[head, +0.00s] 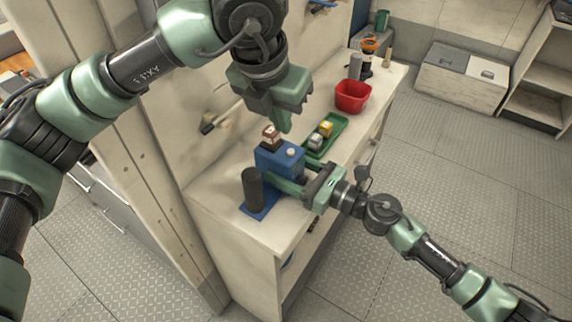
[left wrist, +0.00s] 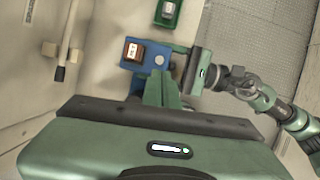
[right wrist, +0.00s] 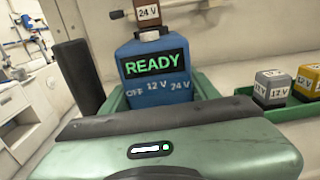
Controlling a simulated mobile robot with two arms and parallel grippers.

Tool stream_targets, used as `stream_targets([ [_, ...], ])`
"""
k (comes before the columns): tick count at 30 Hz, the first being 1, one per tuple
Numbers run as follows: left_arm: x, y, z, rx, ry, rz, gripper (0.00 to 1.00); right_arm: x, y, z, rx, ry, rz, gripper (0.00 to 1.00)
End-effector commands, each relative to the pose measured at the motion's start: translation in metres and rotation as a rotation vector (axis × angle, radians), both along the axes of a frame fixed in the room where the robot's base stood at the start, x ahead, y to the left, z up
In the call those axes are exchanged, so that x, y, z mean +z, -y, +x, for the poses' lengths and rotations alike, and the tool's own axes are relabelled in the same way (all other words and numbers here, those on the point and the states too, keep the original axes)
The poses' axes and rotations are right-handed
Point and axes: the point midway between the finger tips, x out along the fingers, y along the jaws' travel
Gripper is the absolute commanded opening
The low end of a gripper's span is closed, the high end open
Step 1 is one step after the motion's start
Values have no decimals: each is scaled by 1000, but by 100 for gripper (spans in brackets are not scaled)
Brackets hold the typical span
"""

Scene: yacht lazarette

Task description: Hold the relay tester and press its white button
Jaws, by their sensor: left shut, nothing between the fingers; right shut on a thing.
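The relay tester (head: 280,162) is a blue box on the bench. In the right wrist view the tester (right wrist: 155,75) shows a green READY on its screen, with OFF, 12 V and 24 V printed below. A brown relay (head: 270,136) marked 24 V sits on its top. The white button (head: 290,152) is on top beside it, also seen in the left wrist view (left wrist: 159,60). My right gripper (head: 285,184) is shut on the tester, one finger on each side. My left gripper (head: 286,128) is shut and empty, pointing down above the tester near the button.
A black cylinder (head: 252,188) stands on a blue mat (head: 264,207) beside the tester. A green tray (head: 334,131) behind it holds a grey 12 V relay (right wrist: 272,88) and a yellow one (right wrist: 307,82). A red bin (head: 352,97) stands farther along the bench.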

Motion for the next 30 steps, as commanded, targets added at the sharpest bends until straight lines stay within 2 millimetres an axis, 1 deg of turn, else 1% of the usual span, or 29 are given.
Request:
stream_targets([
  [2,-1,3,0,8,-2,-37,0,0,0,0,-1,0,0,2],
  [5,-1,12,1,33,-5,-137,0,0,0,0,-1,0,0,2],
  [9,5,20,9,106,-3,-332,0,0,0,0,-1,0,0,2],
  [15,15,15,24,221,7,-543,0,0,0,0,0,0,0,2],
  [20,19,10,30,263,12,-608,0,0,0,0,0,0,0,2],
  [30,19,10,30,265,13,-609,0,0,0,0,0,0,0,2],
])
